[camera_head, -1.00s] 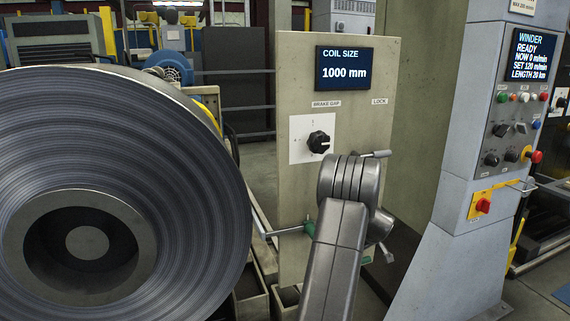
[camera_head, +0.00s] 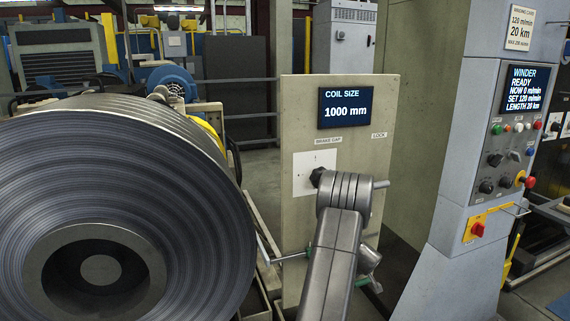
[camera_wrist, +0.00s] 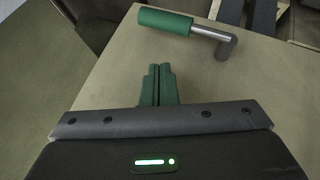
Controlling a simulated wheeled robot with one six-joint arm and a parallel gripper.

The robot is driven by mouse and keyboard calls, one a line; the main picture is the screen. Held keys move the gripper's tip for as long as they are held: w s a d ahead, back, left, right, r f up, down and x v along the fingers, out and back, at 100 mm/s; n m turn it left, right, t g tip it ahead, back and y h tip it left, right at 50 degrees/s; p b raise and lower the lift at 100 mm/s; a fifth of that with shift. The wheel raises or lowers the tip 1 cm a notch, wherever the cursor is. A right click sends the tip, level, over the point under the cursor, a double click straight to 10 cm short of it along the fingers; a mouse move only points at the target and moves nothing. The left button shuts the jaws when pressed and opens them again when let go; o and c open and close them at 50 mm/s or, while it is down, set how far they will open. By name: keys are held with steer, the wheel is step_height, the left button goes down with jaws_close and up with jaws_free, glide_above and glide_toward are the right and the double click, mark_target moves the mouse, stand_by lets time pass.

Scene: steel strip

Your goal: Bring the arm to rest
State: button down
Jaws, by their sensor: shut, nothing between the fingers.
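My grey arm (camera_head: 333,255) rises in front of the beige panel in the head view, with its rounded joint over the panel's lower middle. My gripper (camera_wrist: 157,72) shows in the wrist view as two green fingers side by side, shut and empty. A green-handled lever (camera_wrist: 165,21) with a bent grey rod lies beyond the fingertips, apart from them. Beige panel surface lies behind both. In the head view my gripper is mostly hidden by the arm, and I cannot make out its fingers clearly.
The beige panel (camera_head: 296,125) bears a "1000 mm" screen (camera_head: 347,107) and a black knob (camera_head: 317,177), partly behind my arm. A large steel coil (camera_head: 190,200) fills the left. A grey winder console (camera_head: 440,215) stands at right. Some floor shows between panel and console.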

steer(key=shift+s+a+r+n+t+h+p, duration=0.2)
steer(key=shift+a+r+n+t+h+p, duration=0.35)
steer(key=shift+p, duration=0.75)
steer(key=shift+s+a+f+h, duration=0.15)
steer(key=shift+a+f+h, duration=0.05)
steer(key=shift+h, duration=0.45)
steer(key=a+h+b, duration=0.1)
steer(key=b, duration=0.1)
steer(key=t+b, duration=0.1)
steer(key=b, duration=0.2)
steer(key=s+a+n+h+b, duration=0.1)
steer(key=b, duration=0.1)
steer(key=shift+a+r+t+h, duration=0.25)
steer(key=shift+a+t+h, duration=0.05)
steer(key=shift+a+t, duration=0.05)
steer(key=a+n+t+h+b, duration=0.1)
steer(key=b, duration=0.4)
steer(key=s+a+n+t+h+b, duration=0.1)
steer(key=a+b, duration=0.1)
steer(key=b, duration=0.3)
steer(key=shift+s+f+h, duration=0.1)
steer(key=shift+h, duration=0.2)
steer(key=shift+a+b, duration=0.1)
steer(key=shift+b, duration=0.4)
steer(key=shift+s+a, duration=0.1)
steer(key=shift+s, duration=0.05)
